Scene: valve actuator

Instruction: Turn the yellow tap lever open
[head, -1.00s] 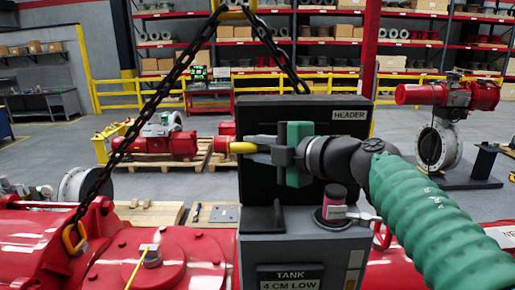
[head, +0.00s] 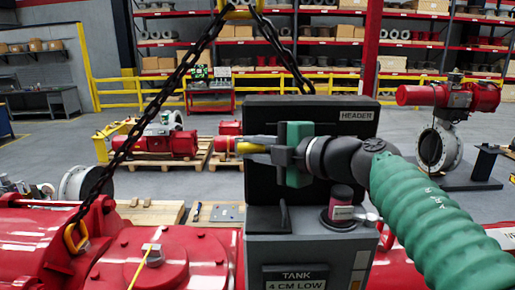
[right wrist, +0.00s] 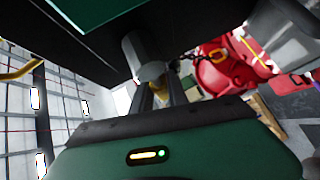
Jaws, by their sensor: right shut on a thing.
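The yellow tap lever (head: 247,148) shows in the head view at the left edge of the black panel marked HEADER. My right gripper (head: 260,144), at the end of the green-sleeved arm, reaches left across that panel and is shut on the lever. The fingers cover part of it, and only a short yellow length shows. In the right wrist view a bit of the yellow lever (right wrist: 158,90) shows between the two grey fingers, beside a grey cylindrical fitting (right wrist: 138,55). The rest of the tap is hidden. My left gripper is not in view.
The grey cabinet marked TANK (head: 300,240) stands below the header panel (head: 350,105). A black chain (head: 160,93) hangs at the left, above a large red actuator body (head: 175,260).

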